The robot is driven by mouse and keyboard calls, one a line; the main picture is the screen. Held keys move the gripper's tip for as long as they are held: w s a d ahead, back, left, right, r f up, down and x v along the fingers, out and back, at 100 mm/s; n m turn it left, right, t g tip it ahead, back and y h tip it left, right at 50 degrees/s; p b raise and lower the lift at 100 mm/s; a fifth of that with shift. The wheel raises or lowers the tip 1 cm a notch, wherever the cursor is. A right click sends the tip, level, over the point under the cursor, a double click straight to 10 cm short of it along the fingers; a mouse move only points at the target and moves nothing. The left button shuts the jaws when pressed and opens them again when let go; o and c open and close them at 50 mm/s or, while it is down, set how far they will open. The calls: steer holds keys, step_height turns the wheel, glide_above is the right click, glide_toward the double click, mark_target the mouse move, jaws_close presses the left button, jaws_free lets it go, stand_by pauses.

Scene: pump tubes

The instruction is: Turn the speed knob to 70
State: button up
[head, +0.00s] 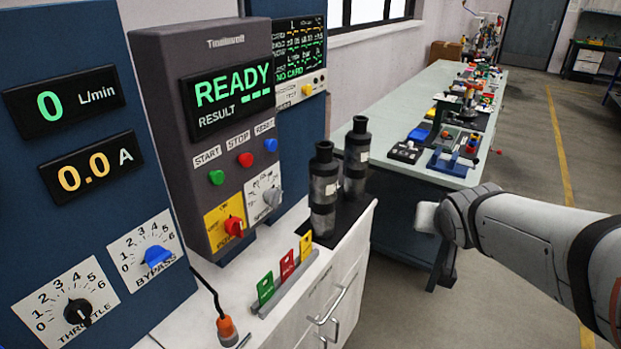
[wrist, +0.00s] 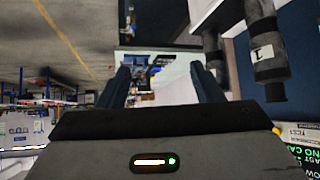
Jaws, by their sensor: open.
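A grey knob (head: 272,196) sits on a white scale plate at the lower right of the grey READY unit (head: 205,130). The plate's lettering is too small to read, so I cannot tell for certain that it is the speed knob. A red rotary knob (head: 234,226) on a yellow plate is left of it. My gripper (wrist: 162,82) shows in the wrist view with its two dark fingers apart and nothing seen between them. In the head view my arm reaches in from the right, well away from the knobs; the fingers are not clear there.
Throttle (head: 78,311) and bypass (head: 157,256) knobs are on the blue panel at left. Two dark cylinders (head: 324,190) (head: 357,157) stand right of the unit. Coloured tags (head: 287,265) stand in front on the white cabinet. A cluttered bench (head: 405,175) lies behind.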

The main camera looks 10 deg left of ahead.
steer(key=w+a+f+n+t+y+b, duration=0.1)
steer(key=w+a+f+t+y+b, duration=0.2)
steer(key=w+a, duration=0.45)
steer(key=n+g+y+b, duration=0.5)
steer(key=n+y+b, duration=0.15)
steer(key=y, duration=0.75)
glide_toward(280, 197)
steer(key=a, duration=0.1)
steer(key=w+a+m, duration=0.1)
steer(key=a, duration=0.1)
steer(key=shift+w, duration=0.35)
steer(key=shift+g, duration=0.3)
steer(key=x, duration=0.7)
steer(key=shift+a+b, duration=0.3)
steer(key=shift+a, duration=0.05)
steer(key=c, duration=1)
